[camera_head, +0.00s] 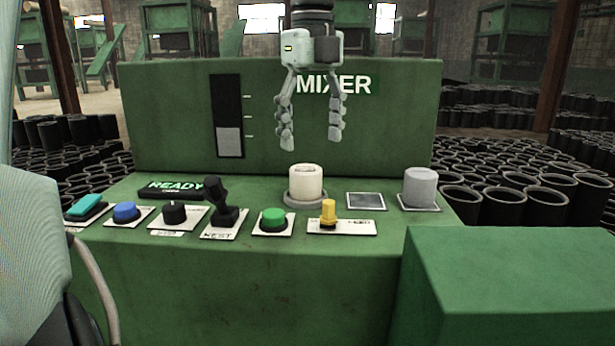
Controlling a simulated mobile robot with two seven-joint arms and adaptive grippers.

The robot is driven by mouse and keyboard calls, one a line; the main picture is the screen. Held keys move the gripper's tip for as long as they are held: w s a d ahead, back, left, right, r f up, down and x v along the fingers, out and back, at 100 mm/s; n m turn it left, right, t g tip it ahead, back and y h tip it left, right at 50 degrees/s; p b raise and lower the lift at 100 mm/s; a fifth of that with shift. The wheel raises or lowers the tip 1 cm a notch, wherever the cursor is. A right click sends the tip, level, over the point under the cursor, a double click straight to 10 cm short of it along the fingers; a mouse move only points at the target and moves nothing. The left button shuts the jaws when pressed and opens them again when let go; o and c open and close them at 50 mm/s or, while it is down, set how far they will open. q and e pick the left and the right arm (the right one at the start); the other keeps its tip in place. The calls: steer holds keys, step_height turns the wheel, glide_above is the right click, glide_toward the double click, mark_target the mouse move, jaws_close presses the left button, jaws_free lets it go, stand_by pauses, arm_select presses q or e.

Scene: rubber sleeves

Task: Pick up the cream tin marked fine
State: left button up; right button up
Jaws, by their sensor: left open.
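A cream tin (306,184) stands upright on a round grey base (305,201) at the back middle of the green console. A dark marking shows on its top, too small to read. My left gripper (312,138) points down above the cream tin, fingers spread wide and empty. Its fingertips are apart from the tin, a little above its top in the picture. My right gripper is not in view.
A grey tin (420,187) stands to the right, beside an empty square plate (366,201). In front are a yellow switch (328,213), a green button (273,219) and a black lever (223,205). The upright MIXER panel (180,110) rises behind. A green block (510,270) stands front right.

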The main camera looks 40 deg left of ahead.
mark_target(306, 168)
arm_select(q)
steer(key=f, duration=0.4)
steer(key=a+f, duration=0.1)
steer(key=f, duration=0.1)
steer(key=shift+s+f, duration=0.25)
steer(key=shift+s, duration=0.1)
steer(key=shift+f, duration=0.45)
steer(key=shift+w, duration=0.1)
steer(key=c, duration=1.4)
